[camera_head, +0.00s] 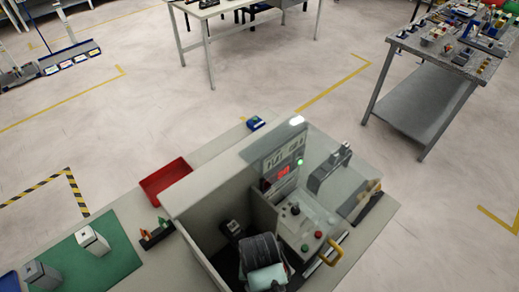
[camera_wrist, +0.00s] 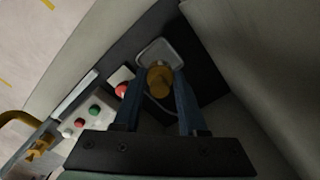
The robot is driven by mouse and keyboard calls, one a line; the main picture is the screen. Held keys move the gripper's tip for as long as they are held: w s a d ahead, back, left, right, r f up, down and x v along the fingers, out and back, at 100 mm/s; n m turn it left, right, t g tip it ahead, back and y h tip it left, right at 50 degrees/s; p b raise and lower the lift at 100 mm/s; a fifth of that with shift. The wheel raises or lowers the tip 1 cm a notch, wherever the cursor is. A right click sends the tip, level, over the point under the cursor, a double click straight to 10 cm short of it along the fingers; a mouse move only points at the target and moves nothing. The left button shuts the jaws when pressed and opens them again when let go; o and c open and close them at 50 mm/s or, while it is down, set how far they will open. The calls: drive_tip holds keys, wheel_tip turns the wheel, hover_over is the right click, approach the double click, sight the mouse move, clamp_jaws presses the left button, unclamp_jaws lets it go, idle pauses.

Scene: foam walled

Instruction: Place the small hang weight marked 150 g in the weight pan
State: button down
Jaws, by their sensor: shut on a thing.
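My gripper (camera_wrist: 160,88) is seen from above in the wrist view, with two blue fingers shut on a small brass-coloured weight (camera_wrist: 160,78). No marking on the weight can be read. Just beyond and partly beneath it is a light grey, rounded-square plate (camera_wrist: 148,49), which looks like the weight pan. The weight overlaps the near part of the plate in the picture; I cannot tell whether it touches it. In the head view my dark wrist reaches down inside the walled enclosure (camera_head: 193,243), and my fingertips and the weight are hidden.
Pale walls stand close around my gripper. Beside it is a control panel (camera_head: 300,222) with a red button (camera_wrist: 121,90) and a green button (camera_wrist: 95,111). A yellow handle (camera_head: 333,251) is at the front right. A red tray (camera_head: 165,181) and green mat (camera_head: 112,255) lie outside, left.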

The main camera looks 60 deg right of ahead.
drive_tip(key=shift+f, duration=2.15)
drive_tip(key=shift+c, duration=2.3)
unclamp_jaws()
drive_tip(key=shift+f, duration=0.1)
wheel_tip(320, 180, up, 12)
drive_tip(key=shift+r+b, duration=0.15)
drive_tip(key=shift+b, duration=0.15)
